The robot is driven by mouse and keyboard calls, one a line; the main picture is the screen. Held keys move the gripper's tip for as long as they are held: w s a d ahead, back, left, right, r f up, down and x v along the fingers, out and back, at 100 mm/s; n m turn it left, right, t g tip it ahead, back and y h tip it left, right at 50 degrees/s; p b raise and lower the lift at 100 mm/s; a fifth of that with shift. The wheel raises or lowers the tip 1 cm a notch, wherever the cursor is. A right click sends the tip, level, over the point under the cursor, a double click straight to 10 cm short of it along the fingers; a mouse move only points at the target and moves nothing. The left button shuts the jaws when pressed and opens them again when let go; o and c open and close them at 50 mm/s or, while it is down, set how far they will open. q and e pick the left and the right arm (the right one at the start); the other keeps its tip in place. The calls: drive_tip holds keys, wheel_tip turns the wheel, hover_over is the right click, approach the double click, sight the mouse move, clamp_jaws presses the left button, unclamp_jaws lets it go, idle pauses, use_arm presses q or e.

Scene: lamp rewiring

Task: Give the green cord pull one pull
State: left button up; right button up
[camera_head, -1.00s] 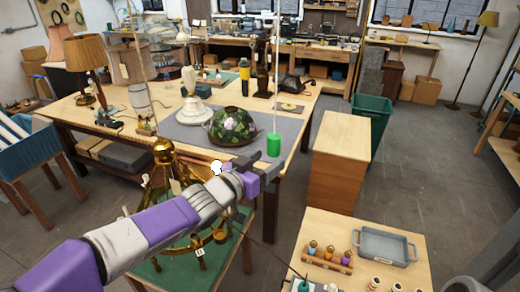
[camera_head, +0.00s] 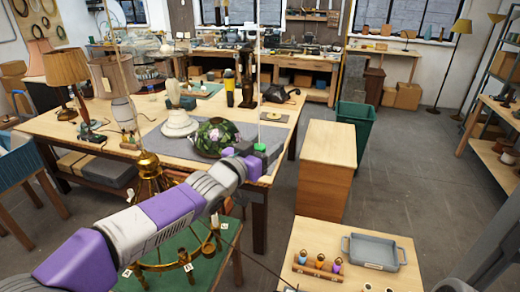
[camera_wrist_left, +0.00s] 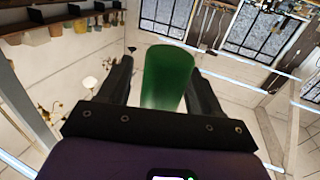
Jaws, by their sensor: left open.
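The green cord pull (camera_head: 260,147) hangs on a thin pale cord at the right front corner of the big workbench. In the head view its lower part is hidden by my left gripper (camera_head: 257,160). In the left wrist view the green pull (camera_wrist_left: 167,78) stands between the two dark fingers of my left gripper (camera_wrist_left: 160,85). The fingers are open, and a gap shows on the left side of the pull; whether the right finger touches it I cannot tell. My right gripper is not in view.
The workbench (camera_head: 95,150) holds a floral glass shade (camera_head: 215,137), white shades and lamps. A brass chandelier frame (camera_head: 150,180) stands in front of it. A wooden cabinet (camera_head: 328,145) and a green bin (camera_head: 356,122) are to the right. A grey tray (camera_head: 345,245) sits on the front table.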

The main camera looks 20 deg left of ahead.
use_arm(q)
drive_tip(key=shift+c, duration=0.3)
drive_tip(key=c, duration=1)
drive_tip(key=shift+o, duration=0.2)
idle(0.7)
drive_tip(key=o, duration=1.1)
